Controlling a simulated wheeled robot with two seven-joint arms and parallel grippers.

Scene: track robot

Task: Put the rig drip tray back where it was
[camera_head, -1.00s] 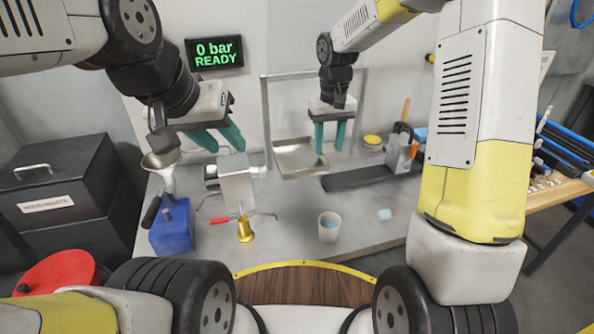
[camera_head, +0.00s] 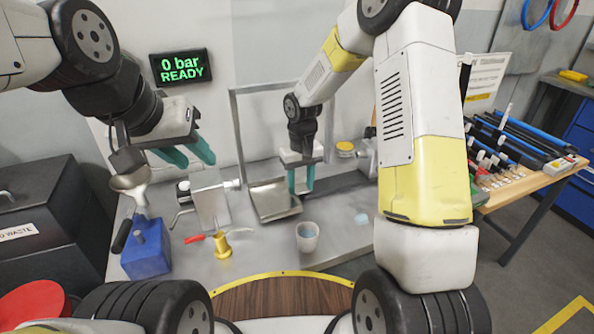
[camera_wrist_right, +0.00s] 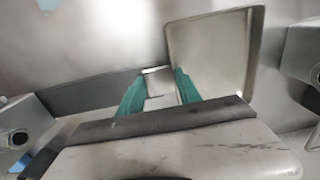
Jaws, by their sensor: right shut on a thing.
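The rig drip tray (camera_head: 274,203), a shallow square metal pan, is in front of the thin metal frame (camera_head: 236,130) in the head view. It also shows at the upper right of the right wrist view (camera_wrist_right: 215,50). My right gripper (camera_head: 301,180) has its teal fingers at the tray's right side, closed on a small pale tab (camera_wrist_right: 159,82) beside the pan. I cannot tell whether the tray touches the bench. My left gripper (camera_head: 187,155) is open and empty, above the metal block (camera_head: 210,202) and the funnel.
On the grey bench (camera_head: 265,245) stand a blue block (camera_head: 146,252) under a funnel (camera_head: 130,180), a brass piece (camera_head: 221,245) and a white cup (camera_head: 307,236). A READY display (camera_head: 181,67) hangs on the wall.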

